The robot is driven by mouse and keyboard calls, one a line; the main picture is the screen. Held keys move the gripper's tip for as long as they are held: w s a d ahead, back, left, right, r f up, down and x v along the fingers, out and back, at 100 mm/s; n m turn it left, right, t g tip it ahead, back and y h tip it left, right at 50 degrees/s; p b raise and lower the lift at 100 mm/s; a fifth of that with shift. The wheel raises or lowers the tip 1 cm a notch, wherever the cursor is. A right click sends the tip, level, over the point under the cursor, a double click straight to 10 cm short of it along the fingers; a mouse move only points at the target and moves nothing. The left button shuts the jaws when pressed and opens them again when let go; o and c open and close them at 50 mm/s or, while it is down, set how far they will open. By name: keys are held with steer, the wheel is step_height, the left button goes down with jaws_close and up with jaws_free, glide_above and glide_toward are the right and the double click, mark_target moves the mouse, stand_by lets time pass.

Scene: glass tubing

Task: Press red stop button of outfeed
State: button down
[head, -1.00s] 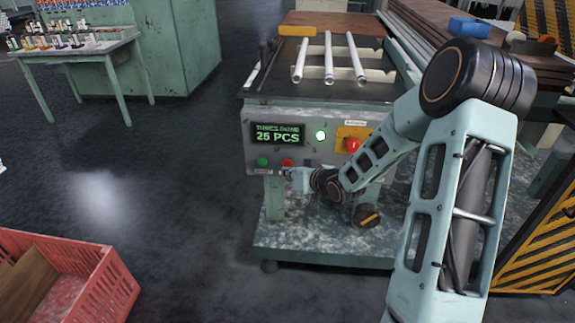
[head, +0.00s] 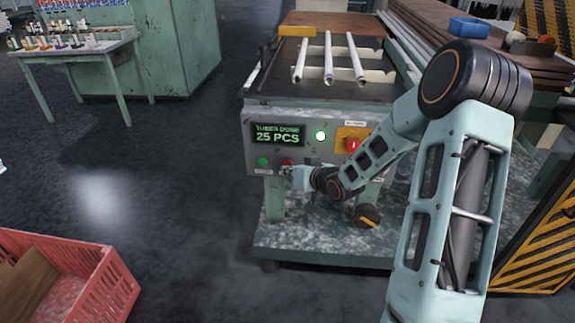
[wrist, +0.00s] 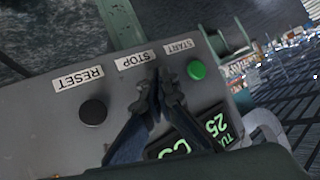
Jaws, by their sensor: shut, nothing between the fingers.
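The outfeed's grey control panel (head: 330,172) carries a small red button (head: 287,162) at its lower edge, beside a green button (head: 263,161). My gripper (head: 286,172) is shut and empty, its tips at the panel beside or over the red button. In the wrist view, the fingertips (wrist: 157,88) lie just below the STOP label (wrist: 136,60), between the green START button (wrist: 196,69) and the black RESET button (wrist: 93,111). The fingers hide the red button there. I cannot tell whether the tips touch it.
A larger red button (head: 352,145) on a yellow plate is higher on the panel, near my forearm. Glass tubes (head: 328,60) lie on top. A red crate (head: 105,272) stands front left.

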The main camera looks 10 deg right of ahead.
steer(key=shift+w+d, duration=0.15)
steer(key=shift+w, duration=0.3)
stand_by(0.8)
steer(key=shift+s, duration=0.1)
steer(key=shift+s+a, duration=0.3)
steer(key=shift+s, duration=0.45)
steer(key=shift+s, duration=0.1)
steer(key=s, duration=0.1)
steer(key=s+a, duration=0.1)
steer(key=s, duration=0.2)
steer(key=shift+s+a, duration=0.25)
steer(key=shift+s, duration=0.05)
steer(key=shift+a, duration=0.1)
stand_by(0.4)
